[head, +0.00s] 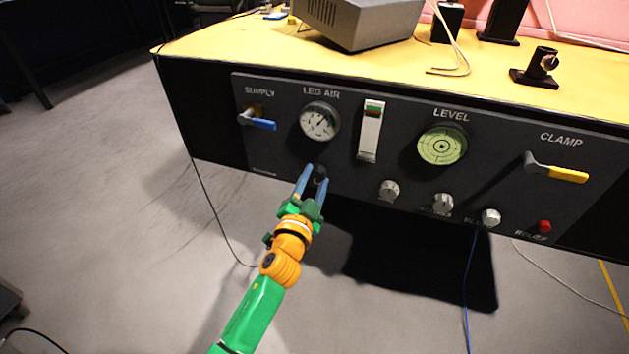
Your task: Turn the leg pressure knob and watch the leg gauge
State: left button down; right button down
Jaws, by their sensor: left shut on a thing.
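The leg gauge (320,122) is a round white dial under the "LEG AIR" label on the dark front panel. Its needle shows, but its reading is too small to tell. The leg pressure knob (320,171) is a dark knob below the gauge, partly hidden by my fingers. My left gripper (312,177) comes up from below with its blue fingers on either side of the knob and is shut on it. My right gripper is not in view.
The panel also has a blue-handled supply lever (262,124), a white slider (370,132), a green level (442,145), several grey knobs (389,190), a yellow clamp lever (562,173) and a red button (544,226). A grey box (362,25) stands on the yellow tabletop (235,52).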

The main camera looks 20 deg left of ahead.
pick_arm(q)
jog(key=shift+m, duration=0.7)
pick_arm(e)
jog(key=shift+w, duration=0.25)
pick_arm(q)
jog(key=shift+m, duration=0.3)
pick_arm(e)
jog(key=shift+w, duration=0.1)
pick_arm(q)
jog(key=shift+c, duration=1.9)
grip_release()
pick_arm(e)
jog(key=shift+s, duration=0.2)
pick_arm(q)
jog(key=s, duration=0.7)
jog(key=shift+f, duration=0.2)
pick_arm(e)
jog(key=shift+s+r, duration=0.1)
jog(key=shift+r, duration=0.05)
pick_arm(q)
jog(key=shift+d, duration=0.1)
